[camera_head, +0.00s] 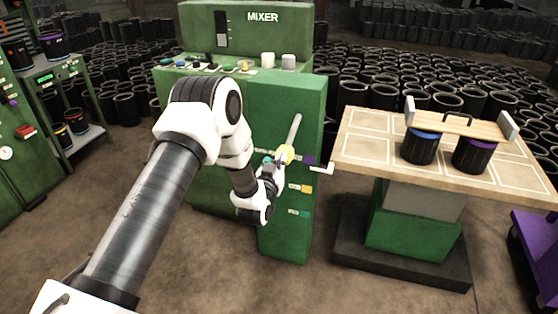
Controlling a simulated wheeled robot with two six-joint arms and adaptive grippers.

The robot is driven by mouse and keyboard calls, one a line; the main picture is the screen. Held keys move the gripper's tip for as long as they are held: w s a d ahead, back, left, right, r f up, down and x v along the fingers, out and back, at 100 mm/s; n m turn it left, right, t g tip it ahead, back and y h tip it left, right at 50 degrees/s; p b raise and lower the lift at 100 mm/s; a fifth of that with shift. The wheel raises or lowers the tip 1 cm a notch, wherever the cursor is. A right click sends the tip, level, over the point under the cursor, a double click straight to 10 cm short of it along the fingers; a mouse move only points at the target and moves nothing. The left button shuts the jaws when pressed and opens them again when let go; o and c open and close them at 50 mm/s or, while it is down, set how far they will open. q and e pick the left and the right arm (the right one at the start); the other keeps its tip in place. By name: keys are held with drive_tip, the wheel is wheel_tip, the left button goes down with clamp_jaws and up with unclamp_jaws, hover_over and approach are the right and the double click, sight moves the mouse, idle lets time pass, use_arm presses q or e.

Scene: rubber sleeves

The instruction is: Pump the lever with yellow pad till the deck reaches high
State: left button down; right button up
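The pale grey lever (295,130) stands tilted on the front of the green mixer cabinet, with a yellow piece (287,153) at its lower end. My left gripper (273,166) is right beside that yellow piece. It looks close to touching, but contact is unclear, and the fingers are too small and overlapped to tell open from shut. The deck (372,148), a pale wooden top with white outlined squares, stands to the right on a grey column (425,201) and green base (410,233). My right gripper is out of view.
Small purple (308,160), yellow (306,189) and teal (304,214) plates run down the cabinet (285,232). A white crank (321,169) juts toward the deck. Two black sleeves (419,149) (473,155) stand on the deck under a wooden handled board (460,125). A purple cart (537,250) stands right.

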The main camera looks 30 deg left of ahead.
use_arm(q)
drive_tip(key=s+d+f, duration=0.1)
drive_tip(key=s+f, duration=0.2)
drive_tip(key=s, duration=0.5)
drive_tip(key=shift+d+b, duration=0.35)
drive_tip(key=shift+d, duration=0.05)
drive_tip(key=shift+s+r, duration=0.1)
wheel_tip(320, 180, down, 4)
drive_tip(key=s+m+g, duration=0.1)
drive_tip(key=s+g, duration=0.1)
drive_tip(key=g, duration=0.2)
wheel_tip(320, 180, up, 20)
drive_tip(key=w+n+t+p, duration=0.1)
drive_tip(key=w, duration=0.1)
drive_tip(key=shift+w+r+h, duration=0.15)
drive_tip(key=shift+w+h, duration=0.15)
drive_tip(key=shift+w, duration=0.05)
